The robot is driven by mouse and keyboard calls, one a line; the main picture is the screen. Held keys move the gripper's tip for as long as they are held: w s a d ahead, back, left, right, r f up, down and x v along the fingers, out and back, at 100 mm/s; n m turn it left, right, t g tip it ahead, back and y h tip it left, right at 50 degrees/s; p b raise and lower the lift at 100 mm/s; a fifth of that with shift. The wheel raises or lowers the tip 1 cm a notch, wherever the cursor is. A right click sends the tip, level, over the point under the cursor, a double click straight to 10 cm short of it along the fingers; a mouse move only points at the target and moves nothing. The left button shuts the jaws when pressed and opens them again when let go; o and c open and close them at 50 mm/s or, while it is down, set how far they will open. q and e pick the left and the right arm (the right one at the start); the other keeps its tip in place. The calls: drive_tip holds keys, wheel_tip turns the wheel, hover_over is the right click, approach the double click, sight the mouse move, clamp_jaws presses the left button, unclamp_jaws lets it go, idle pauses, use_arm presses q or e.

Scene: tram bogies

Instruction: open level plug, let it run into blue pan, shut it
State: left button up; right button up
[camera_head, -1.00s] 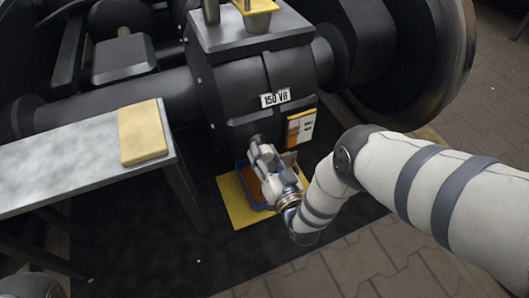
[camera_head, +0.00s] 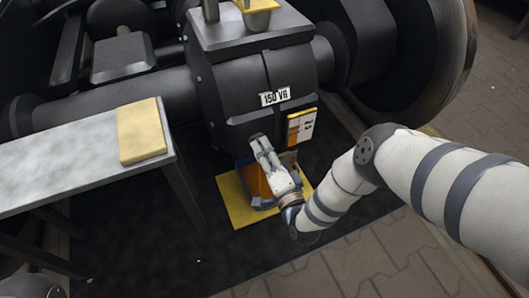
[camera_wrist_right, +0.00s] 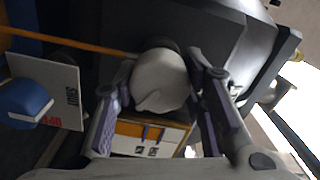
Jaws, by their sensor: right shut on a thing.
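My right gripper (camera_head: 258,147) is at the lower front of the dark gear case (camera_head: 235,95). In the right wrist view its two fingers stand either side of the rounded grey level plug (camera_wrist_right: 160,80), and it is shut on it. A thin orange line, like a stream of oil, runs from beside the plug to the left edge of that view. Below the gripper, the blue pan (camera_head: 246,190) stands on a yellow mat (camera_head: 236,208), with orange-brown showing inside; my gripper covers part of it. My left gripper is not in view.
An orange and white label (camera_head: 301,126) is on the case near the plug. A white card (camera_wrist_right: 45,90) and a blue object (camera_wrist_right: 22,103) show at left in the wrist view. A grey bench (camera_head: 70,165) with a yellow block (camera_head: 141,132) stands left. A wheel rises at right.

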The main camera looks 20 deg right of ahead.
drive_tip(key=m, duration=0.5)
drive_tip(key=shift+b, duration=0.4)
drive_tip(key=shift+m, duration=0.4)
drive_tip(key=o, duration=1.2)
drive_tip(key=s, duration=1.2)
drive_tip(key=shift+d, duration=0.2)
